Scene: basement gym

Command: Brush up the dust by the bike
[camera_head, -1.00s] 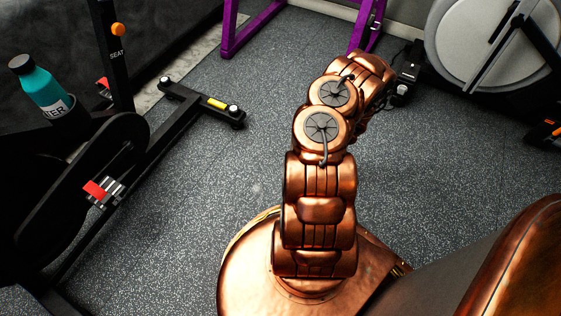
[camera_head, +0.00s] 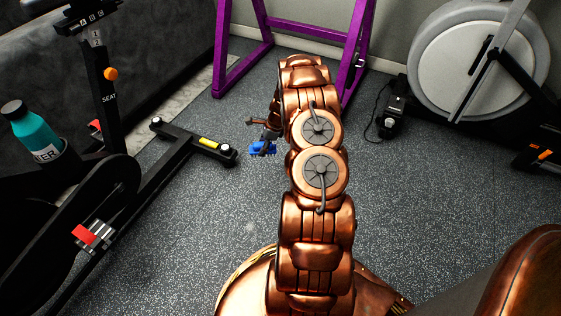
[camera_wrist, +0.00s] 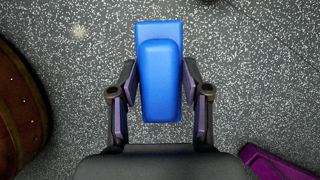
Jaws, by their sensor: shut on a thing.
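A blue brush (camera_head: 262,149) is in my gripper (camera_head: 269,136), above the floor just right of the bike's front foot. In the wrist view the brush (camera_wrist: 160,80) sits between the two fingers (camera_wrist: 160,92), which close on its sides. Its bristles are hidden. A faint pale patch, seemingly the dust (camera_head: 249,228), lies on the speckled floor between the bike and my base. It also shows in the wrist view (camera_wrist: 78,31), up and left of the brush and apart from it. The exercise bike (camera_head: 120,178) stands at the left.
The bike's floor bar (camera_head: 195,142) reaches close to my gripper. A purple rack (camera_head: 232,50) stands behind, with its foot in the wrist view (camera_wrist: 275,165). A rowing machine (camera_head: 470,50) and small black device (camera_head: 391,118) are right. The floor between is clear.

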